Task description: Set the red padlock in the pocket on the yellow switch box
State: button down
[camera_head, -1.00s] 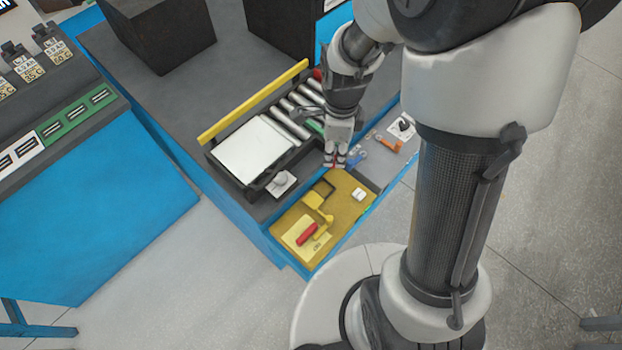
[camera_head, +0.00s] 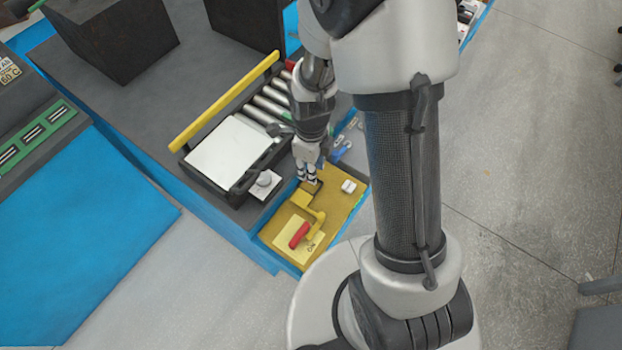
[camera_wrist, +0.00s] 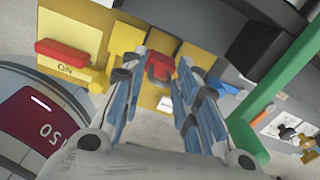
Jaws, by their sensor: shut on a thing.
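The yellow switch box (camera_head: 283,247) lies at the front edge of the blue-sided bench, with a red handle (camera_head: 299,235) on it. In the wrist view the handle (camera_wrist: 62,51) sits beside an ON label. My gripper (camera_head: 309,183) is low over the box's far part, at the dark-edged pocket (camera_head: 319,187). In the wrist view my gripper (camera_wrist: 161,66) is shut on the red padlock (camera_wrist: 159,68), which shows between the fingertips against yellow. Its lower part is hidden, so I cannot tell whether it is inside the pocket. The head view hides the padlock.
A roller conveyor with a white plate (camera_head: 228,147) and yellow rail (camera_head: 224,101) stands just left of my gripper. A small white block (camera_head: 349,186) sits on the box to the right. A green bar (camera_wrist: 272,96) crosses the wrist view's right side.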

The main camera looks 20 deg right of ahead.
jog(key=shift+f+b, duration=0.85)
jog(key=shift+f, duration=1.7)
jog(key=shift+f, duration=0.2)
jog(key=c, duration=1.2)
grip_release()
jog(key=shift+r, duration=0.15)
